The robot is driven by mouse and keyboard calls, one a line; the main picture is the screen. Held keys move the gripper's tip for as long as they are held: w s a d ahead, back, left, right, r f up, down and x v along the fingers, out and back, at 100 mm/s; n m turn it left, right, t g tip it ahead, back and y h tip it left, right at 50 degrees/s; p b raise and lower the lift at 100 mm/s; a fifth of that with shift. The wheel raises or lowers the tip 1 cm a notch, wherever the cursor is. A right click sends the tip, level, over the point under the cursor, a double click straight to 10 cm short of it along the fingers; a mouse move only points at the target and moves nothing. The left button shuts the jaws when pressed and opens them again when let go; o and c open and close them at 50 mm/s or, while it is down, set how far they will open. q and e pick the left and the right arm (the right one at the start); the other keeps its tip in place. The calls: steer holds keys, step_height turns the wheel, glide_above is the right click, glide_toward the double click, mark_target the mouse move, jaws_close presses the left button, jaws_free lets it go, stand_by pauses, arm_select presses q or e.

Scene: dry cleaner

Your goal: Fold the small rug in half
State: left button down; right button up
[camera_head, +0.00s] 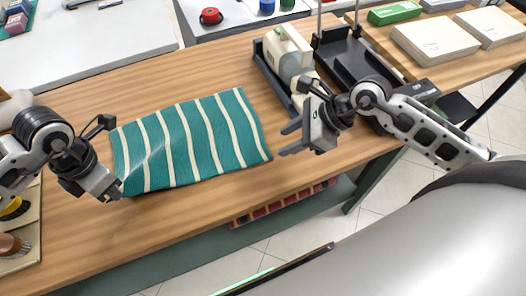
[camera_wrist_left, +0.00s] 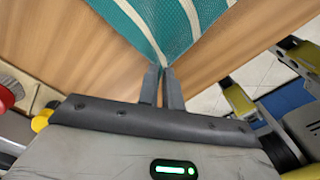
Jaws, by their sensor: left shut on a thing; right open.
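The small rug (camera_head: 192,143) is teal with cream stripes. It lies spread out on the wooden table, with a slight crease rising toward its near left corner. My left gripper (camera_head: 116,194) is shut on that near left corner. In the left wrist view the rug (camera_wrist_left: 160,22) narrows to a point between the two fingers of the left gripper (camera_wrist_left: 163,72). My right gripper (camera_head: 287,139) is open and empty, just right of the rug's right edge, and seems to be above the table.
The wooden table (camera_head: 75,235) has bare room in front of the rug. A cream machine (camera_head: 288,55) on a dark base stands behind my right gripper. A tray with brushes (camera_head: 22,225) is at the left. White boxes (camera_head: 435,40) lie on another table at the back right.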

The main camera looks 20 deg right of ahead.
mark_target(261, 155)
steer(key=shift+x, duration=3.1)
steer(key=shift+f, duration=0.1)
steer(key=shift+c, duration=0.2)
steer(key=shift+s, duration=0.1)
jaws_close()
steer(key=shift+r, duration=2.55)
